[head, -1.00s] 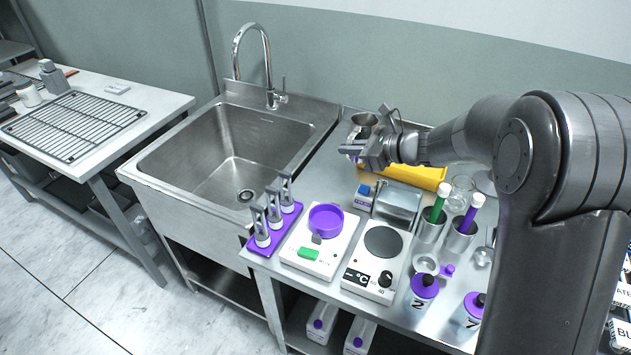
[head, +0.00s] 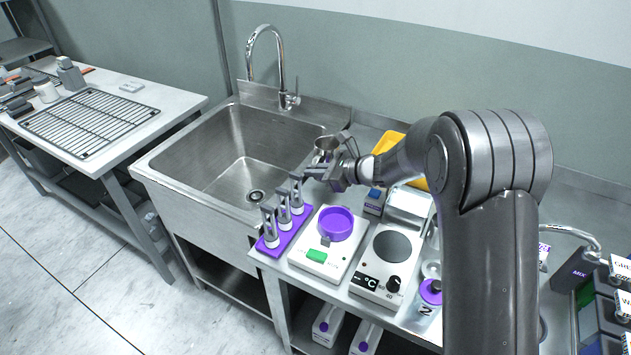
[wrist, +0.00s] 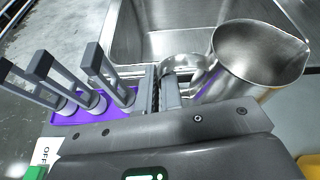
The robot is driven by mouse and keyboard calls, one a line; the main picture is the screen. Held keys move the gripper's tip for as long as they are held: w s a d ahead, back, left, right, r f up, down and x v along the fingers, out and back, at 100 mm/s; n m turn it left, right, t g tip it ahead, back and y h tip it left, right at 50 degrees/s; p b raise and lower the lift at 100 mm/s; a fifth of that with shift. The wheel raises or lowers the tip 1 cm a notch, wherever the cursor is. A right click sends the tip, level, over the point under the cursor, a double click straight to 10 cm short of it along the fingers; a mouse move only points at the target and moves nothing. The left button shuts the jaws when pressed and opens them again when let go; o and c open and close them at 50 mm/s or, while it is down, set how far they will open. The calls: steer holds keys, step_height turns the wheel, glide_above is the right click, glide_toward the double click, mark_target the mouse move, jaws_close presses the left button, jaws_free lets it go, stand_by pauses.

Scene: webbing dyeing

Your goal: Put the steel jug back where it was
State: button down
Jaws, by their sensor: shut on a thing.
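The steel jug (head: 325,143) is a shiny open vessel with a spout. In the head view it shows just behind my gripper (head: 318,174), near the sink's right rim. In the wrist view the jug (wrist: 258,62) stands to the right of my fingers (wrist: 165,92), its mouth up and its spout pointing right. My gripper is shut on the jug, apparently at its handle side; the grip itself is partly hidden by the fingers. The jug's base is hidden in the head view, so I cannot tell whether it touches the counter.
The sink (head: 230,150) lies left of the jug. A purple rack (head: 284,232) with several grey uprights is close to my gripper. A scale (head: 312,258) with a purple dish (head: 337,223), a hotplate (head: 391,246) and a yellow tray (head: 388,141) occupy the counter.

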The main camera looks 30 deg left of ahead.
step_height(320, 180, down, 4)
steer(key=shift+r, duration=0.1)
steer(key=c, duration=1.6)
jaws_free()
steer(key=shift+d, duration=0.1)
steer(key=v, duration=0.7)
steer(key=shift+d+r, duration=0.1)
steer(key=shift+d, duration=0.1)
